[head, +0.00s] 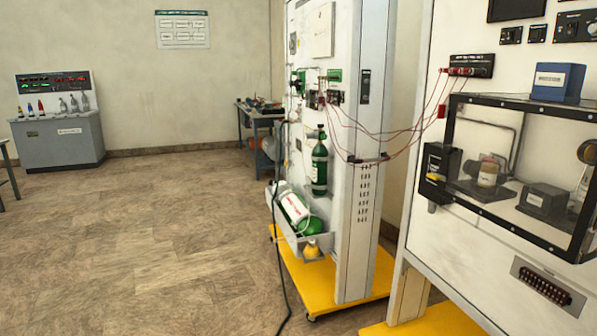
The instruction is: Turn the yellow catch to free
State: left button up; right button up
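No part that I can clearly identify as the yellow catch shows in the head view. A small yellow piece (312,248) sits at the front of a tray (311,238) low on the oxygen trainer panel (345,130); I cannot tell whether it is the catch or how it is turned. A green and white cylinder (298,210) lies tilted in that tray. A dark green cylinder (319,168) is upright on the panel above it. Neither of my grippers is in view.
The panel stands on a yellow wheeled base (345,285), with a dark hose (277,215) hanging to the floor. A second panel with a clear black-framed case (520,165) is at right, joined by red wires. A grey console (60,138) stands far left. The tiled floor (150,240) is clear.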

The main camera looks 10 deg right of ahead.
aim_at(435, 177)
jog(key=u, duration=0.85)
jog(key=i, duration=1.45)
jog(key=z, duration=0.85)
